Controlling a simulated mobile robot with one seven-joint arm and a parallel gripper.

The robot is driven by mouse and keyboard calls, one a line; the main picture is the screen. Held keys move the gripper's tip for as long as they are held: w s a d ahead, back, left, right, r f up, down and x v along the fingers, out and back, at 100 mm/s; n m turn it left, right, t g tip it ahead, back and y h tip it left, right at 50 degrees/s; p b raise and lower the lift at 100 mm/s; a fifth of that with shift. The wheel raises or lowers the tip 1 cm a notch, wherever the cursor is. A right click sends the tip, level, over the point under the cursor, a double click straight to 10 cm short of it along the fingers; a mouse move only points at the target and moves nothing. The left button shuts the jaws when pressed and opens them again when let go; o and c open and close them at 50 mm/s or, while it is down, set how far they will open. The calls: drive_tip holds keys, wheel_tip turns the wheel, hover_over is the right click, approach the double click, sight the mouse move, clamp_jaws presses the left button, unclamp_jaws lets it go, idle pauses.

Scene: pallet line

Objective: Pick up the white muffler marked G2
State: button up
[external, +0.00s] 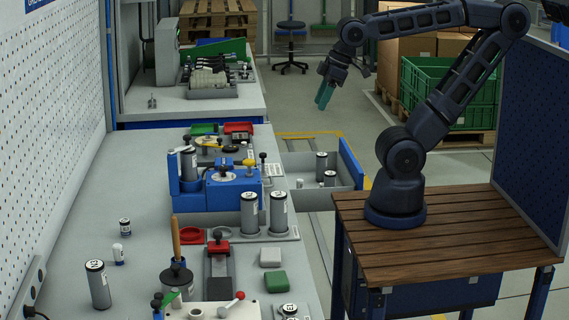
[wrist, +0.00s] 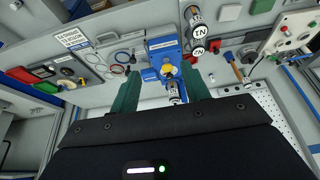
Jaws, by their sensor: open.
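My gripper (external: 324,96) is open and empty, raised over the aisle to the right of the bench, with its teal fingers pointing down. In the wrist view its two green fingers (wrist: 160,92) stand apart, with a blue fixture beyond them. No G2 mark can be read in either view. My gripper is far from both.
The blue fixture (external: 232,188) with a yellow knob stands mid-bench. Tall grey cylinders (external: 249,214) stand in front of it, and another (external: 98,285) stands at left. A grey tray (external: 350,172) beside the bench holds cylinders. The bench's left middle is mostly clear.

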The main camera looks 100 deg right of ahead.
drive_tip(key=shift+o, duration=0.5)
drive_tip(key=shift+w+r, duration=0.1)
drive_tip(key=w+a+r+n+g, duration=0.1)
drive_tip(key=w+r+n, duration=0.15)
drive_tip(key=w, duration=0.45)
drive_tip(key=w+a+r+n, duration=0.1)
drive_tip(key=w+a+r, duration=0.15)
drive_tip(key=w, duration=0.55)
drive_tip(key=n+g+h, duration=0.2)
drive_tip(key=n+g, duration=0.2)
drive_tip(key=n, duration=0.8)
hover_over(117, 245)
drive_tip(key=a, duration=0.2)
wheel_tip(117, 245, down, 28)
drive_tip(key=f, duration=0.3)
drive_tip(key=d+f, duration=0.1)
drive_tip(key=shift+w+f, duration=0.25)
drive_tip(key=shift+f, duration=0.15)
drive_tip(key=shift+s+d+f, duration=0.1)
drive_tip(key=shift+d+f, duration=0.1)
drive_tip(key=shift+f, duration=0.65)
drive_tip(key=shift+s+d+f, duration=0.1)
drive_tip(key=shift+d+f, duration=0.1)
drive_tip(key=shift+f, duration=0.65)
drive_tip(key=shift+s+d+f, duration=0.1)
drive_tip(key=shift+d+f, duration=0.1)
drive_tip(key=shift+f, duration=0.65)
drive_tip(key=c, duration=1.1)
